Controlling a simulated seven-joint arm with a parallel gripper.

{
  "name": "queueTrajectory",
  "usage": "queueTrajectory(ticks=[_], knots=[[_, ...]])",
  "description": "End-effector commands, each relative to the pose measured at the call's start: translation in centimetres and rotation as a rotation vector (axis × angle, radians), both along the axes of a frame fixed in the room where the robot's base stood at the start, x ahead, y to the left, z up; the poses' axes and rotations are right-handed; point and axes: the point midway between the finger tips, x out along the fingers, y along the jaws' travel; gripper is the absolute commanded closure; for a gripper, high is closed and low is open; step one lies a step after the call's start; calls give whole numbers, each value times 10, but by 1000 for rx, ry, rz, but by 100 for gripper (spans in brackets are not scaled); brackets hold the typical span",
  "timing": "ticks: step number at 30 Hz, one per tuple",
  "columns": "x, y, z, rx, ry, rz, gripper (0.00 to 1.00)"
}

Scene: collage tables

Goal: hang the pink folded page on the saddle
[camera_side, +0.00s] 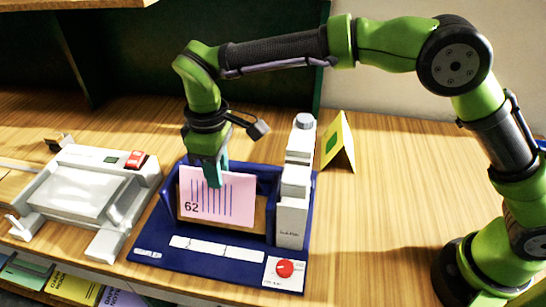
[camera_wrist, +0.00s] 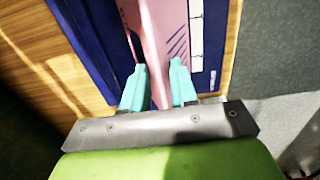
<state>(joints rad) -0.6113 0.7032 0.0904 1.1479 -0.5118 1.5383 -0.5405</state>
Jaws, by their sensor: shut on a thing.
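The pink folded page (camera_side: 232,196), marked 62 with dark vertical lines, is upright at the blue machine (camera_side: 180,255) in the side view. My gripper (camera_side: 214,178) is shut on its top edge from above. The wrist view shows the pink page (camera_wrist: 170,22) between the two teal fingers of my gripper (camera_wrist: 159,66), with blue machine parts on both sides. The saddle is mostly hidden behind the page; a tan strip (camera_side: 261,215) shows at the page's right. I cannot tell whether the page rests on the saddle or hangs just above it.
A white tower (camera_side: 293,205) stands at the machine's right end, close to the page. A red knob (camera_side: 285,268) is at its front right. A yellow folded card (camera_side: 338,145) stands behind right. A white device (camera_side: 80,190) is at left. The table right is clear.

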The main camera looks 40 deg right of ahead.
Motion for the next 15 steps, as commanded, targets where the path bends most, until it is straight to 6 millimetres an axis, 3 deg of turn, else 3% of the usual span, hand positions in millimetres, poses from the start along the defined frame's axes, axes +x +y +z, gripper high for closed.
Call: queueTrajectory(ticks=[15], knots=[[0, 0, -43, -1, 1, -1, 87]])
